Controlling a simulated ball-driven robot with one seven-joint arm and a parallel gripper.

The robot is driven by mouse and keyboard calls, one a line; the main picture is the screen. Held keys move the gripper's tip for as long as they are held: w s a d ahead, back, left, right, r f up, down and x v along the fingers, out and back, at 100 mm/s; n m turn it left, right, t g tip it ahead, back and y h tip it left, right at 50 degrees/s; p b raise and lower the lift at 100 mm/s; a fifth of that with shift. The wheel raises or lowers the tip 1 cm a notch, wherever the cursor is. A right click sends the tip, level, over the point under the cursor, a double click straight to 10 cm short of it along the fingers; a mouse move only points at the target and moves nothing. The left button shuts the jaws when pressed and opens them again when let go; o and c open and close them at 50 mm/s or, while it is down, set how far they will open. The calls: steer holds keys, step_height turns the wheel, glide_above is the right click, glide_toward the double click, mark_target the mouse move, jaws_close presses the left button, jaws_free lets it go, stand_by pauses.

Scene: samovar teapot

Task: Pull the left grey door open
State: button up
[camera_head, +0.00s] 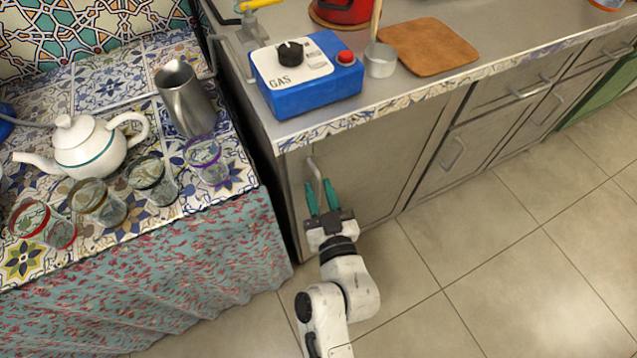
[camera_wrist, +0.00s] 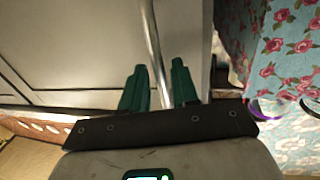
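The left grey door (camera_head: 375,175) is at the left end of the metal counter front and looks shut. Its upright metal bar handle (camera_head: 315,172) is near the door's left edge. My gripper (camera_head: 320,187) is at the handle, with its two green fingers pointing toward the door. In the wrist view the door (camera_wrist: 75,45) fills the upper left, and the handle (camera_wrist: 151,40) runs down between the fingers of my gripper (camera_wrist: 159,66). A gap shows between the fingers, so they are open, on either side of the handle. Contact with the handle cannot be made out.
A tiled table (camera_head: 110,75) with a floral cloth (camera_head: 150,275), a teapot (camera_head: 82,145), a jug (camera_head: 185,98) and several glasses stands close on the left. A blue gas box (camera_head: 308,85) sits on the counter above the door. The tiled floor (camera_head: 520,270) at right is clear.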

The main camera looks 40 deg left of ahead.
steer(key=shift+w+a, duration=0.3)
steer(key=shift+a, duration=0.25)
steer(key=shift+c, duration=0.3)
jaws_close()
